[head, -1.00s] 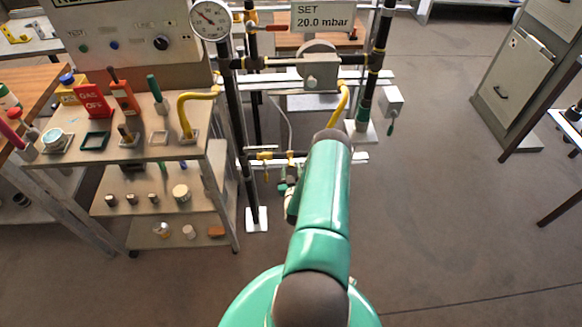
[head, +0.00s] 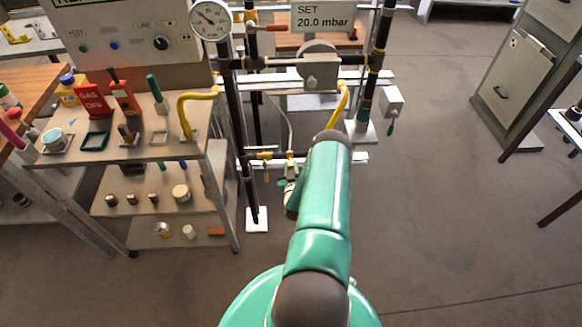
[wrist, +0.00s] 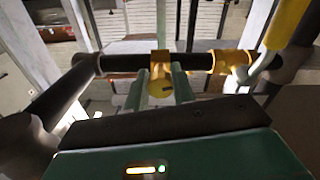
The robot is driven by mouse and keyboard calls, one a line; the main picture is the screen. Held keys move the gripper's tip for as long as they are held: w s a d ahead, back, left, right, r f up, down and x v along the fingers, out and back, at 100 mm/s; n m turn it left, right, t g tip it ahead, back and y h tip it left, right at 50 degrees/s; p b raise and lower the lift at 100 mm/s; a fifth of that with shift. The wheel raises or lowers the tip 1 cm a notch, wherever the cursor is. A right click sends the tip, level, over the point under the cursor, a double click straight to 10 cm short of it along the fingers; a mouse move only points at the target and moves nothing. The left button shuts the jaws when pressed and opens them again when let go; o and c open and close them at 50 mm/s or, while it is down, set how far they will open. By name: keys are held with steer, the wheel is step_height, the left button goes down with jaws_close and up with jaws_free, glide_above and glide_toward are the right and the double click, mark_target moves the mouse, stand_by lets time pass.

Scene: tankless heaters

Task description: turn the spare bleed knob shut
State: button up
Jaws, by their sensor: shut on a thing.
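In the wrist view, a small round yellow knob (wrist: 160,90) sits below a brass-yellow fitting on a dark horizontal pipe (wrist: 125,62). My gripper (wrist: 161,83) has its two green fingers on either side of the knob, shut on it. The knob's lower part is hidden by the gripper body.
A bench cart (head: 190,150) with tools and a yellow hooked pipe (head: 184,110) stands left of the rig. A dark upright pipe (head: 250,185) on a white foot is close left of my arm.

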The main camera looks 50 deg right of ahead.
steer(key=shift+m, duration=0.3)
steer(key=m, duration=0.4)
steer(key=shift+m, duration=0.4)
steer(key=m, duration=0.4)
steer(key=shift+a+m, duration=0.1)
steer(key=shift+m, duration=0.2)
steer(key=m, duration=1)
steer(key=shift+a+r, duration=0.1)
steer(key=o, duration=1)
steer(key=shift+w, duration=0.1)
